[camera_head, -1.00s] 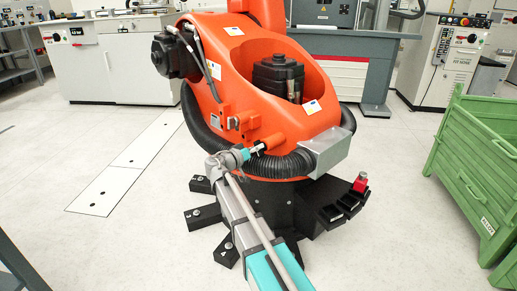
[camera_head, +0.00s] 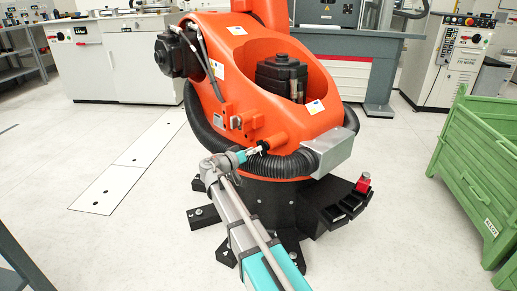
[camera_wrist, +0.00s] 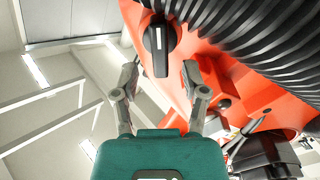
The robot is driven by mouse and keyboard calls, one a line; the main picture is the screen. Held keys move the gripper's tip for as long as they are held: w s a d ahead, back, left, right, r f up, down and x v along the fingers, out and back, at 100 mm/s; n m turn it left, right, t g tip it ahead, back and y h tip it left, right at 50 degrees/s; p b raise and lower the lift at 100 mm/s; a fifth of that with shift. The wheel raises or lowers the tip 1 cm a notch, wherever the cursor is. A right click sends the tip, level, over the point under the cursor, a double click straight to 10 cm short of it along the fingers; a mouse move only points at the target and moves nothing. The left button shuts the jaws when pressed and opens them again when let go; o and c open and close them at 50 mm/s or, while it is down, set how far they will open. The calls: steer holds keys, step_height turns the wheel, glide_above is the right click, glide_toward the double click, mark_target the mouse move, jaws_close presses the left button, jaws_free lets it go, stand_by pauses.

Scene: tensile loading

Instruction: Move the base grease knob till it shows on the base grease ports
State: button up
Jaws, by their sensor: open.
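The base grease knob (camera_wrist: 159,38) shows in the wrist view as a black turn knob with a pale pointer line. It sits on the orange industrial robot (camera_wrist: 187,45), at the top centre of the view. My gripper (camera_wrist: 160,72) is open, with one finger to each side below the knob; its fingertips are close to the knob's lower end. I cannot tell whether they touch it. In the head view my gripper (camera_head: 254,151) is at the lower front of the orange robot (camera_head: 255,105), where the knob is too small to make out. Port labels are not readable.
A ribbed black hose (camera_head: 275,165) and a grey metal box (camera_head: 328,152) are close to my gripper. A black holder (camera_head: 340,207) with a red item (camera_head: 363,183) stands right.

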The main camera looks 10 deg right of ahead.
steer(key=v, duration=0.8)
steer(key=shift+s+a, duration=0.25)
steer(key=shift+a, duration=0.05)
steer(key=s+d+f+n+g+y+p, duration=0.2)
steer(key=s+d+f+g+y+p, duration=0.35)
steer(key=s+d, duration=0.35)
steer(key=s+d+f+n+g+y+p, duration=0.15)
steer(key=s+n+g+y+p, duration=0.25)
steer(key=s+y+p, duration=0.55)
steer(key=s+r+p, duration=0.2)
steer(key=r+p, duration=1.5)
steer(key=r, duration=0.2)
steer(key=s+r+p, duration=0.2)
steer(key=r+p, duration=1.5)
steer(key=r, duration=0.1)
steer(key=shift+s+r, duration=0.3)
steer(key=shift+r, duration=0.1)
stand_by(1.0)
